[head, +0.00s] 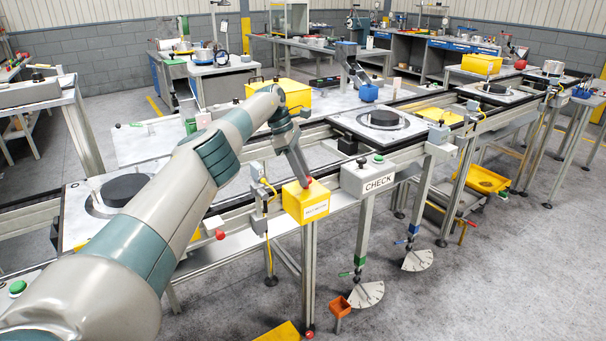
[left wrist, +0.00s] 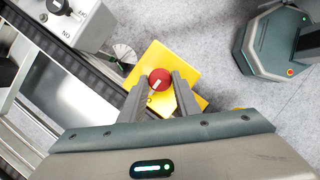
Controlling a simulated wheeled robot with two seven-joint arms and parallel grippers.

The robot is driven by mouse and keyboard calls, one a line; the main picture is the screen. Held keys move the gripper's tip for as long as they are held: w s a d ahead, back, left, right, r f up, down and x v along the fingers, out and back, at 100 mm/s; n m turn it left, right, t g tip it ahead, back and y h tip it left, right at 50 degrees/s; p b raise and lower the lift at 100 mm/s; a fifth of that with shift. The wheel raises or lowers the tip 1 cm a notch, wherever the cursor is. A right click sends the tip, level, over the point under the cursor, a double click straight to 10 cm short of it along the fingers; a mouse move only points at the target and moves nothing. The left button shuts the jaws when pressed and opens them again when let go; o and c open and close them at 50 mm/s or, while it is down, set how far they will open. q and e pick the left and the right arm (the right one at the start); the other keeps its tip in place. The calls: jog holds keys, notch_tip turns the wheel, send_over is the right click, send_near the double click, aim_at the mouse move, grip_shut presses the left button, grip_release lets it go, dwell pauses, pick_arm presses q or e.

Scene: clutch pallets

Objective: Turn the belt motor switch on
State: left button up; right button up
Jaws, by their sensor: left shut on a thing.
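The belt motor switch is a yellow box (head: 314,209) with a small white label on its front, mounted at the near edge of the conveyor frame. A round red knob (left wrist: 160,74) with a pale pointer mark sits on the box's top face in the left wrist view. My left gripper (head: 305,182) reaches down onto the box top, and its fingers are shut on the knob from both sides. In the head view the fingers mostly hide the knob. The box also shows under the fingers in the left wrist view (left wrist: 189,65). My right gripper is in neither view.
A grey box marked CHECK (head: 378,182) with a green button stands just right of the switch. Pallets with dark discs (head: 383,117) lie along the conveyor. A red knob (head: 220,234) juts out left of the switch. The floor in front at right is mostly clear.

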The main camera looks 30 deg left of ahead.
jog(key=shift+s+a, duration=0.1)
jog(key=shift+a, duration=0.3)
pick_arm(q)
jog(key=o, duration=1)
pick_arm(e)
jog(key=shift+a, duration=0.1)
